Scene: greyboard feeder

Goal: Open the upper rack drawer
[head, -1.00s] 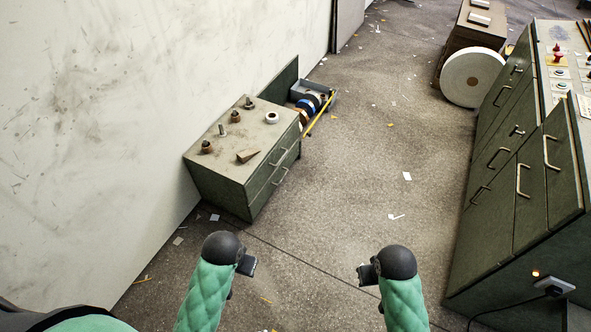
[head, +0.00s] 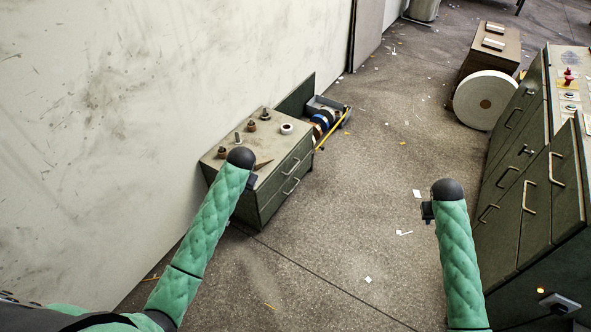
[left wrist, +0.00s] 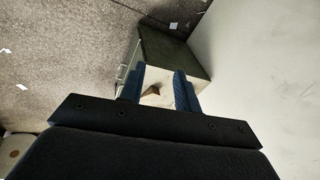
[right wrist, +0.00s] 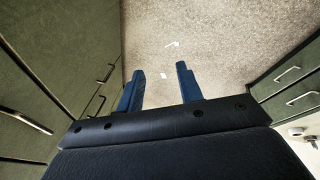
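The green rack (head: 243,207) stands against the wall at centre left in the head view. Its front has two drawers with metal handles. The upper drawer (head: 288,164) looks shut; its handle also shows in the right wrist view (right wrist: 303,97). My left gripper (head: 252,182) overlaps the rack's near end in the head view. In the left wrist view its blue fingers (left wrist: 158,90) are apart and empty, with the rack top between them in the picture. My right gripper (head: 427,211) is open and empty over the floor, between the rack and the large cabinet.
Small metal parts, a white roll (head: 287,128) and a wedge lie on the rack top. A grey bin with rolls (head: 325,117) and a yellow rod sits beyond it. A large green cabinet (head: 510,225) stands at right. The floor between is clear except for paper scraps.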

